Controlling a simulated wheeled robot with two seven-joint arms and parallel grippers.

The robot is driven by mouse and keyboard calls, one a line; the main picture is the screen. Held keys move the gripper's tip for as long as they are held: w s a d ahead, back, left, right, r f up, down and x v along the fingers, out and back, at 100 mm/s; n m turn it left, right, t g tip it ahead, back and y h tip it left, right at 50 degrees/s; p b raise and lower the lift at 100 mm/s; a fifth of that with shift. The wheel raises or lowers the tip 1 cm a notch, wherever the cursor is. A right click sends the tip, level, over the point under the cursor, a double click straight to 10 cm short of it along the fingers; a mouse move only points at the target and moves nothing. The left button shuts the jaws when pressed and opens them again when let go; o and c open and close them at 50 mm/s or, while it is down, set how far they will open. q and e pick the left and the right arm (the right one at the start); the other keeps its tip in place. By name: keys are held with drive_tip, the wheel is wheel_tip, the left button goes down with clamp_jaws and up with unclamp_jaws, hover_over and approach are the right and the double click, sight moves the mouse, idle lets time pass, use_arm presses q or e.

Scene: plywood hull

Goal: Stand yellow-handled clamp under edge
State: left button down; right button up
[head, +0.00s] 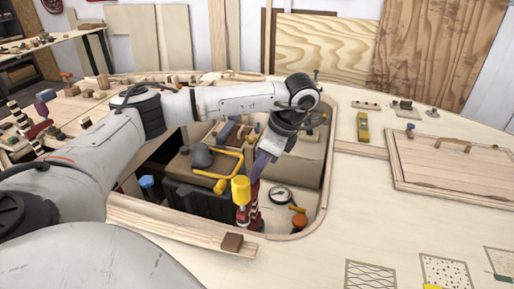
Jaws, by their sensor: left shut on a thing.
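The yellow-handled clamp (241,189) is in the hull opening, near its front edge. Its yellow handle is up, with red and dark parts below it; its lower end is hard to make out. My left gripper (258,172) reaches down from above and is shut on the clamp, just right of the yellow handle. The gripper covers part of the clamp, so the exact grip is hidden. The opening's front edge (185,229) is a pale wooden strip left of and below the clamp. My right gripper is not in view.
A round gauge (280,194) and an orange-topped item (299,221) lie right of the clamp. A yellow-framed tool (222,181) lies close on its left. A small brown block (232,242) sits on the front strip. A wooden hatch lid (450,180) lies on the right deck.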

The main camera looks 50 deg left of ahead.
use_arm(q)
drive_tip(key=shift+s+d, duration=0.1)
drive_tip(key=shift+s, duration=0.05)
drive_tip(key=shift+s+d, duration=0.35)
drive_tip(key=shift+s, duration=0.3)
drive_tip(key=shift+s+d, duration=0.35)
drive_tip(key=shift+s, duration=0.35)
drive_tip(key=shift+s+d, duration=0.35)
drive_tip(key=shift+s, duration=0.3)
drive_tip(key=c, duration=1.4)
unclamp_jaws()
drive_tip(key=v, duration=1)
drive_tip(key=shift+r, duration=0.15)
drive_tip(key=shift+d, duration=0.15)
